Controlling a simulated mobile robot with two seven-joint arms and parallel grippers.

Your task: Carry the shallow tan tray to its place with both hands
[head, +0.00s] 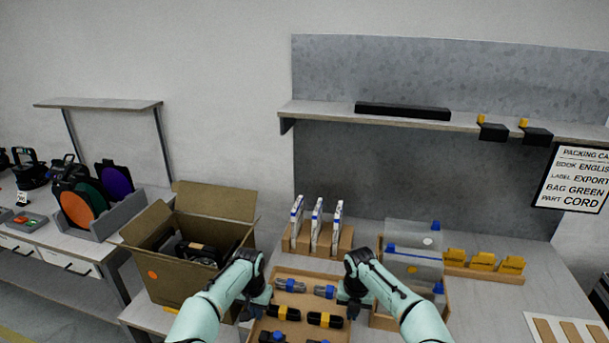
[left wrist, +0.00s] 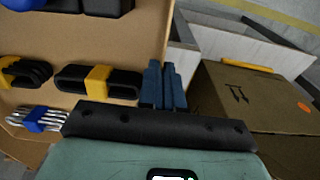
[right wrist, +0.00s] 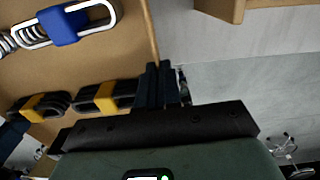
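The shallow tan tray (head: 314,276) is low in the middle of the head view, with several black bundles with yellow bands and grey bundles with blue bands in it. Its inside also shows in the left wrist view (left wrist: 110,45) and right wrist view (right wrist: 105,55). My left gripper (head: 262,297) is at its left side, its blue fingers (left wrist: 165,85) close together with the side wall between them. My right gripper (head: 347,298) is at its right side, its dark fingers (right wrist: 160,85) likewise closed on the wall. Whether the tray touches the bench is hidden.
An open cardboard box (head: 185,265) stands just left of my left gripper. A clear bin (head: 412,270) stands close on the right. A tan holder with upright white packs (head: 318,228) is behind the tray. Yellow blocks (head: 483,261) and a white sheet (head: 570,329) lie further right.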

